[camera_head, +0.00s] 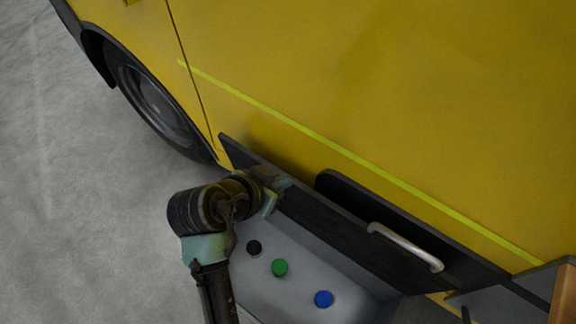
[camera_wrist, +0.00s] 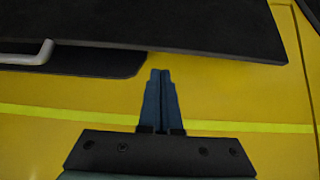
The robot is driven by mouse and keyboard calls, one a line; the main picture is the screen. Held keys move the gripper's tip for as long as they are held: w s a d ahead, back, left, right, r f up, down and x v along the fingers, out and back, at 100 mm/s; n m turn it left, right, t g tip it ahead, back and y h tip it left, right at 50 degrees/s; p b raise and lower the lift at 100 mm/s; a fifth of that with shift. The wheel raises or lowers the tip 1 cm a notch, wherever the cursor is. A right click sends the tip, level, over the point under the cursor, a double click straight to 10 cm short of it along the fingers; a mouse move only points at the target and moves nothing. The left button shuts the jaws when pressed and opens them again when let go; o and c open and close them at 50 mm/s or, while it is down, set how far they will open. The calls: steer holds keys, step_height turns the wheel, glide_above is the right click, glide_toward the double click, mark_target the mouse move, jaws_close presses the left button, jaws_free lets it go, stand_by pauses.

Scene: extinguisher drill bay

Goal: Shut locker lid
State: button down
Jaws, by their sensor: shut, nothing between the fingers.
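The locker lid (camera_head: 330,228) is a long dark panel with a pale metal handle (camera_head: 405,246). It stands raised along the yellow vehicle's side, and the grey locker interior (camera_head: 302,272) shows open in front of it. In the wrist view the dark lid (camera_wrist: 190,28) fills the top, with the handle (camera_wrist: 28,52) at left. My gripper (camera_head: 270,198) is near the lid's left part, away from the handle. Its fingers (camera_wrist: 160,72) are together and empty, close to the panel's lower edge in the wrist view. I cannot tell whether they touch the lid.
The yellow vehicle (camera_head: 400,90) stands close behind the lid, with a wheel (camera_head: 152,98) at left. Grey floor (camera_head: 80,220) is clear at left. An orange-brown object (camera_head: 565,295) is at far right.

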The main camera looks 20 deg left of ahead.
mark_target(296, 180)
steer(key=b+x, duration=0.2)
steer(key=x, duration=0.5)
steer(key=shift+w+f, duration=0.25)
steer(key=shift+w, duration=0.1)
